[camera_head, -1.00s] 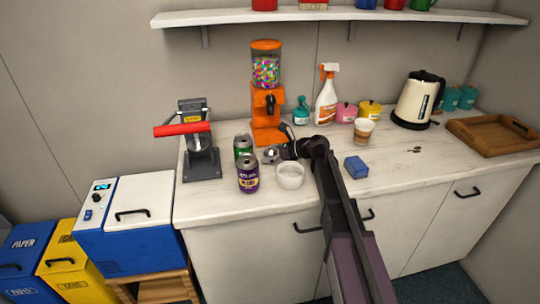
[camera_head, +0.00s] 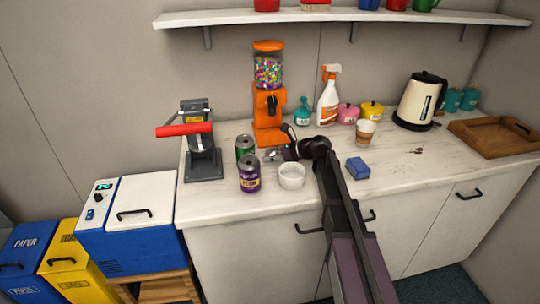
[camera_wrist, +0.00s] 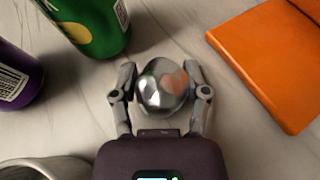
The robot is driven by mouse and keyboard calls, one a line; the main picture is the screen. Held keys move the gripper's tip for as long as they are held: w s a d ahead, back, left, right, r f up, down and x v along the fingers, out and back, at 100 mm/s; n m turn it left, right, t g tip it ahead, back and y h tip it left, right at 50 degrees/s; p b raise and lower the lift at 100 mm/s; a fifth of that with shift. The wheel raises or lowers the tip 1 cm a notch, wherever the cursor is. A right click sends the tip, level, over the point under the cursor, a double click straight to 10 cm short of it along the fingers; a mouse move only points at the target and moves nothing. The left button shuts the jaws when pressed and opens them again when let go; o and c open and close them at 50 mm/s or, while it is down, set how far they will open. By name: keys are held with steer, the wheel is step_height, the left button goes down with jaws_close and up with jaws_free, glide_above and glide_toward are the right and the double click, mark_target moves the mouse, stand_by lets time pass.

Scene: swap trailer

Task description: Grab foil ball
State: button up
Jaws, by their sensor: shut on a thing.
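The foil ball (camera_wrist: 162,86) is a shiny silver ball, in the middle of the wrist view. My gripper (camera_wrist: 162,88) has a finger on each side of it and is shut on it. In the head view my gripper (camera_head: 277,154) is at the counter, just behind the white bowl and in front of the orange candy dispenser. The ball is small and hard to make out there. In the wrist view the ball appears at or close to the counter surface; I cannot tell whether it is lifted.
A green can (camera_head: 244,148) and a purple can (camera_head: 249,174) stand left of my gripper. A white bowl (camera_head: 291,176) is in front. The orange candy dispenser (camera_head: 268,110) is behind. A blue sponge (camera_head: 357,168) lies to the right. The counter's right middle is mostly clear.

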mark_target(270, 149)
steer(key=shift+r+p, duration=4.9)
steer(key=shift+r, duration=0.05)
steer(key=shift+r, duration=0.15)
